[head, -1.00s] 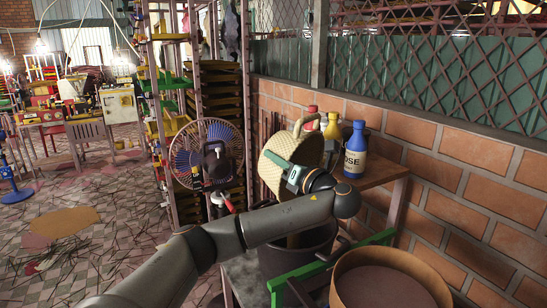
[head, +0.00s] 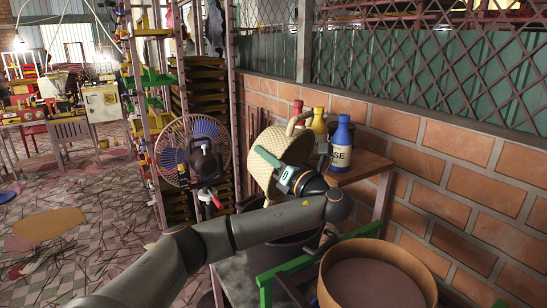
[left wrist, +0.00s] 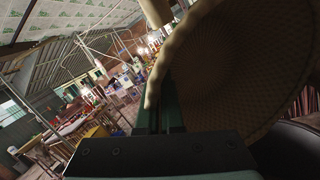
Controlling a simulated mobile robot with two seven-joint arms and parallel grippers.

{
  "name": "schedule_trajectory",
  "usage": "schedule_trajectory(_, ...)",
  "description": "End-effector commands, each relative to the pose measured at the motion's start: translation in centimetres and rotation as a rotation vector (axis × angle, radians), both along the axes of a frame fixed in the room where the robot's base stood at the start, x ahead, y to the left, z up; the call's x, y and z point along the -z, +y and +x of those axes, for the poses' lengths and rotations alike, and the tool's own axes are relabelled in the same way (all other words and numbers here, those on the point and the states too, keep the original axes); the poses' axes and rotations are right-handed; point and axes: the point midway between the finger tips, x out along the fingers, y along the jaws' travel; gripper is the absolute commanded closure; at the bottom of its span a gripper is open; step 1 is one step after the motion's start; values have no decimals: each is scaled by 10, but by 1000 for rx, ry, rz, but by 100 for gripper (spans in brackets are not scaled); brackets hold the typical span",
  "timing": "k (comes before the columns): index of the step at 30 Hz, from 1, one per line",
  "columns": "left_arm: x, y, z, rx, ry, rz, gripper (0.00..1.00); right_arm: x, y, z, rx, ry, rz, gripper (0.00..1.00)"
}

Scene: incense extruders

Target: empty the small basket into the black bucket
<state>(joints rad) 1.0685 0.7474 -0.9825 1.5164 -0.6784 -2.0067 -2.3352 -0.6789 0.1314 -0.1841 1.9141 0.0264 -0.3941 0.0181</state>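The small woven basket (head: 266,161) is pale and has a looped handle. It is held tilted above the black bucket (head: 286,253). My left gripper (head: 292,180) is shut on the basket's rim. In the left wrist view my gripper (left wrist: 158,112) grips the rim at the bottom centre, and the basket's woven wall (left wrist: 235,65) fills the right side. The bucket is partly hidden behind my left arm, and its contents cannot be made out. No contents show in the basket. My right gripper is not in view.
Red, yellow and blue bottles (head: 341,150) stand on a wooden table (head: 361,166) beside the brick wall. A fan (head: 191,150) stands left of the basket. A round wooden tub (head: 378,258) and green bar (head: 310,262) lie right of the bucket.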

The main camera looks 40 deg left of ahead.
Motion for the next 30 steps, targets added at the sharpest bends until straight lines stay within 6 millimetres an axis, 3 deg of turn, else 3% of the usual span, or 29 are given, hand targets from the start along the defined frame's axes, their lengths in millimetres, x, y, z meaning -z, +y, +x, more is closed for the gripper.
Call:
schedule_trajectory(18,-83,0,0,1,-5,0,100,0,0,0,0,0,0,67)
schedule_trajectory(30,-91,1,0,0,-4,-5,100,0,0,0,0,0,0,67)
